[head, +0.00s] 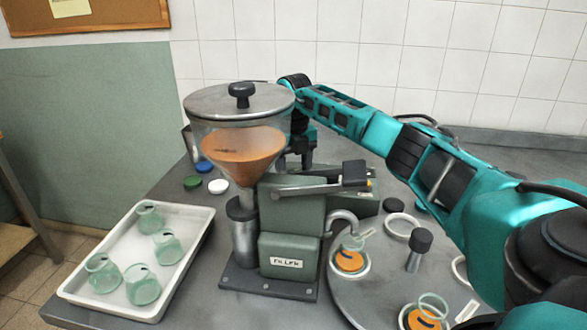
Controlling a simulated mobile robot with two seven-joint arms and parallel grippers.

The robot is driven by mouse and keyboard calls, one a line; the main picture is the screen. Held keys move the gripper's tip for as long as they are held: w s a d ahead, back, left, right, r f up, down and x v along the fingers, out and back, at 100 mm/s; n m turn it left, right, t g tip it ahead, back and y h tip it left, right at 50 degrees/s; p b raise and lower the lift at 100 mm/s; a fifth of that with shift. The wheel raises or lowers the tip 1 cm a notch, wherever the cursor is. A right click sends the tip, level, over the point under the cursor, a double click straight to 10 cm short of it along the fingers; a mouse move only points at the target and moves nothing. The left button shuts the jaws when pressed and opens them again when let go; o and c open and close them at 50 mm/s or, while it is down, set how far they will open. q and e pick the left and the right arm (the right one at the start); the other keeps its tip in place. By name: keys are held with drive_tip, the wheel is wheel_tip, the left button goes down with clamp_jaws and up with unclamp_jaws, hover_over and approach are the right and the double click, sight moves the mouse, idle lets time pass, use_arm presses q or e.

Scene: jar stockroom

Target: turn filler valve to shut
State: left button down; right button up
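The green filler (290,255) stands on the table, with a clear hopper (270,122) of orange material on its left side. A grey lever (310,189) with a black end block (355,173) lies roughly level across the filler's top; it looks like the valve handle. A curved spout (342,219) hangs over a glass jar (351,258) with orange contents. My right arm comes in from the right and reaches behind the filler. Its gripper (296,160) points down beside the hopper, apart from the lever, and its fingers are partly hidden. My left gripper is out of view.
A white tray (190,255) with several empty glass jars (142,284) is at the left. Green, white and blue lids (193,182) lie behind it. A round turntable (385,290) at the right carries another orange-filled jar (424,317) and a dark-topped post (419,241).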

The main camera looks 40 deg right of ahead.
drive_tip(key=c, duration=1)
drive_tip(key=shift+c, duration=0.2)
